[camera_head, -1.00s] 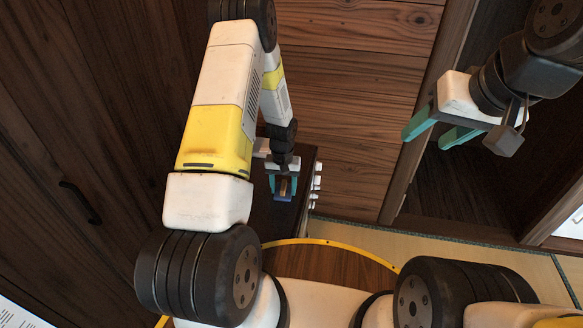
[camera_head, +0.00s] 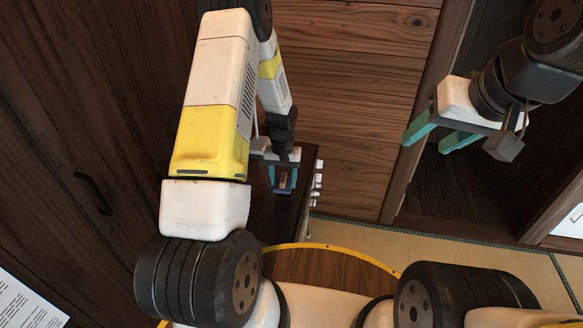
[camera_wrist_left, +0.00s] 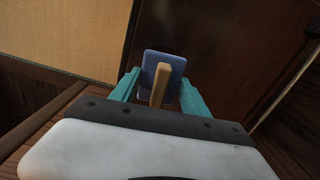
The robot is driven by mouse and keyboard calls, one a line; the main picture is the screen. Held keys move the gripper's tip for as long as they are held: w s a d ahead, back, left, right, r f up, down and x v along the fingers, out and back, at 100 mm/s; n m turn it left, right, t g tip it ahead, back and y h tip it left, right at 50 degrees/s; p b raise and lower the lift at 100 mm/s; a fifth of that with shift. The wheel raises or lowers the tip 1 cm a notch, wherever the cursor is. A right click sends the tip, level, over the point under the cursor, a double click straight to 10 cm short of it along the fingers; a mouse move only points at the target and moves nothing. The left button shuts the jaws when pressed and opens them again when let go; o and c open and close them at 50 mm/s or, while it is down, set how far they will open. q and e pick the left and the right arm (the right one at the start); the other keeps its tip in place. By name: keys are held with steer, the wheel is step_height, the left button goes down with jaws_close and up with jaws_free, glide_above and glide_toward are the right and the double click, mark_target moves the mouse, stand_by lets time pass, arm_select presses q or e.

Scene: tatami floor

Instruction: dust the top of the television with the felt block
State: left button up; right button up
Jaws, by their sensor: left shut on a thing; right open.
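My left gripper (camera_head: 283,180) is shut on the felt block (camera_head: 284,188), a blue pad with a wooden handle. In the left wrist view the handle (camera_wrist_left: 160,83) stands between the teal fingers of the gripper (camera_wrist_left: 160,80), and the blue pad (camera_wrist_left: 165,62) lies beyond it. The television (camera_head: 290,211) is a dark box with white knobs along its right side. The block is over its dark top; I cannot tell whether they touch. The dark surface also fills much of the left wrist view (camera_wrist_left: 225,40). My right gripper (camera_head: 432,133) is open and empty at the upper right.
A wooden plank wall (camera_head: 350,100) stands behind the television. A dark panel with a handle (camera_head: 94,193) is at the left. Tatami floor (camera_head: 450,255) shows at the right, beside a dark opening with a wooden frame (camera_head: 412,150).

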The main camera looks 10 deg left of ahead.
arm_select(q)
steer(key=shift+r, duration=1.45)
